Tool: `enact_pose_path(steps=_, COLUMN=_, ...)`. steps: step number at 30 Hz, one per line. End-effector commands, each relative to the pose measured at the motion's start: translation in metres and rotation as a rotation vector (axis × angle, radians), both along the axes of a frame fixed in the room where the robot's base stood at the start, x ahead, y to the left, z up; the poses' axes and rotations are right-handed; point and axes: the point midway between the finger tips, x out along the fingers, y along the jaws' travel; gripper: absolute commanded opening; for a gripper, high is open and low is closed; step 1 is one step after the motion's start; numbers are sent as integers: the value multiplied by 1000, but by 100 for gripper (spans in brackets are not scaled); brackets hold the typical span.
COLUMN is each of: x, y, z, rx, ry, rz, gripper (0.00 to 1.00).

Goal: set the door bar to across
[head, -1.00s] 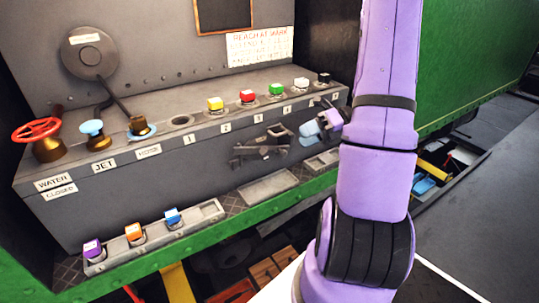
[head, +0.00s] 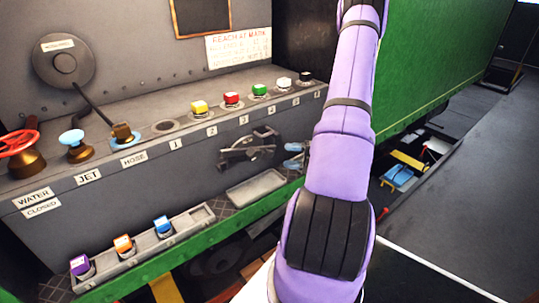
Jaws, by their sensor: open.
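A dark metal bar fitting (head: 248,150), which looks like the door bar, is mounted on the front face of the grey cabinet below the numbered knobs. Its exact position is hard to read at this size. My gripper (head: 293,155) is just right of it, with its light blue fingertips showing at the left edge of my purple arm. The fingers are apart and empty, and a gap shows between them and the bar fitting. The rest of my gripper is hidden behind my arm.
Coloured knobs (head: 200,107) line the cabinet top, with a red valve wheel (head: 18,142) at far left. A tray (head: 150,248) with several coloured blocks and an empty tray (head: 255,187) sit on the ledge below. Grey floor (head: 455,190) at right is open.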

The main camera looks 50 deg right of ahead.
Motion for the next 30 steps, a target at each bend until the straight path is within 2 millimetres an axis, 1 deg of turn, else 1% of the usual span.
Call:
enact_pose_path(steps=1, x=9, y=6, z=1, rx=1, ry=-2, rz=4, gripper=51)
enact_pose_path(steps=6, x=33, y=22, z=1, rx=0, ry=-1, rz=4, gripper=51)
enact_pose_path(steps=12, x=51, y=33, z=1, rx=-1, ry=0, rz=3, gripper=51)
enact_pose_path(steps=17, x=56, y=36, z=1, rx=-1, ry=0, rz=1, gripper=51)
enact_pose_path(steps=24, x=57, y=36, z=1, rx=-1, ry=0, rz=1, gripper=51)
enact_pose_path(steps=25, x=57, y=36, z=1, rx=-1, ry=0, rz=1, gripper=47)
enact_pose_path(steps=26, x=57, y=36, z=1, rx=-1, ry=0, rz=1, gripper=40)
enact_pose_path(steps=27, x=57, y=36, z=1, rx=-1, ry=0, rz=1, gripper=31)
enact_pose_path(steps=29, x=57, y=36, z=1, rx=-1, ry=0, rz=1, gripper=17)
enact_pose_path(steps=30, x=57, y=36, z=1, rx=-1, ry=0, rz=1, gripper=8)
